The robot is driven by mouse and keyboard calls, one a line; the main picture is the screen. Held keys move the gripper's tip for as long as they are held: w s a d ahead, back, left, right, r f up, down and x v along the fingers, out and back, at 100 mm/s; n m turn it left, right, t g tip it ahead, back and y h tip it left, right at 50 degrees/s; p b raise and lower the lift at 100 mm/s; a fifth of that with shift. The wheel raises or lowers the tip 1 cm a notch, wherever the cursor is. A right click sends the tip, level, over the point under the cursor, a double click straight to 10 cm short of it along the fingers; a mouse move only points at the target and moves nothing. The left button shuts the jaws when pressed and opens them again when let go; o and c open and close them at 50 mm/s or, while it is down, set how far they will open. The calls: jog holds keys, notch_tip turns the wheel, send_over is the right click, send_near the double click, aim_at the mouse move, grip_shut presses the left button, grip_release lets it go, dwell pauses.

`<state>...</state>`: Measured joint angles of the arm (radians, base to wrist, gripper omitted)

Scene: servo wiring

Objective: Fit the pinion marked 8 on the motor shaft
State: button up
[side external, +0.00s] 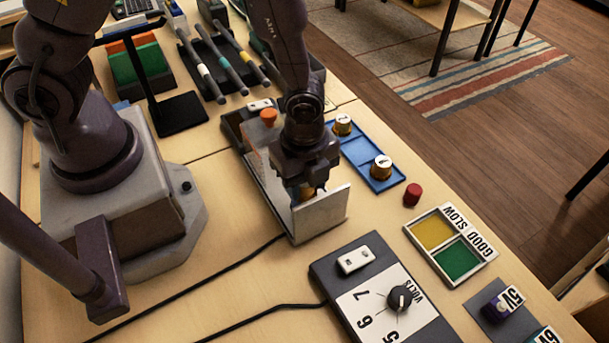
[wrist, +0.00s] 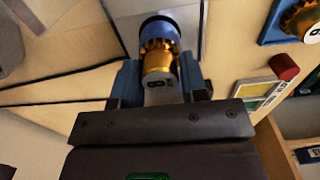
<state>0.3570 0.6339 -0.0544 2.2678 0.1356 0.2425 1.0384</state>
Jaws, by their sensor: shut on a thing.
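My gripper (wrist: 159,74) is shut on a gold toothed pinion (wrist: 158,62), one finger on each side. The numeral on its pale end cap looks like an 8, but the small picture leaves this unsure. Just beyond the pinion is a blue, dark-rimmed round part (wrist: 160,28), which looks like the motor. Whether pinion and motor touch cannot be told, and the shaft is hidden. In the side view my gripper (side external: 307,186) is low over the grey-walled stand (side external: 320,212), with a bit of gold between its fingers.
A blue tray (side external: 362,153) beside the stand holds two gold pinions (side external: 381,167). A red knob-like piece (side external: 412,194) lies near the GOOD/SLOW tray (side external: 486,232). The voltage box (side external: 373,297) stands in front. Black cables cross the table at left.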

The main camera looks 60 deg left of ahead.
jog(key=shift+f, duration=0.1)
jog(key=o, duration=0.7)
jog(key=shift+c, duration=0.2)
notch_tip(320, 180, up, 11)
dwell(0.5)
dwell(0.3)
jog(key=s+a+r+n+t, duration=0.2)
jog(key=s+a+r+n, duration=0.2)
jog(key=r+n, duration=0.5)
jog(key=s+a+r+n+t, duration=0.3)
jog(key=a+r+n, duration=0.4)
jog(key=r+n, duration=0.2)
jog(key=shift+s+a+r+t, duration=0.15)
jog(key=shift+s+a+t, duration=0.15)
jog(key=shift+s+a, duration=0.1)
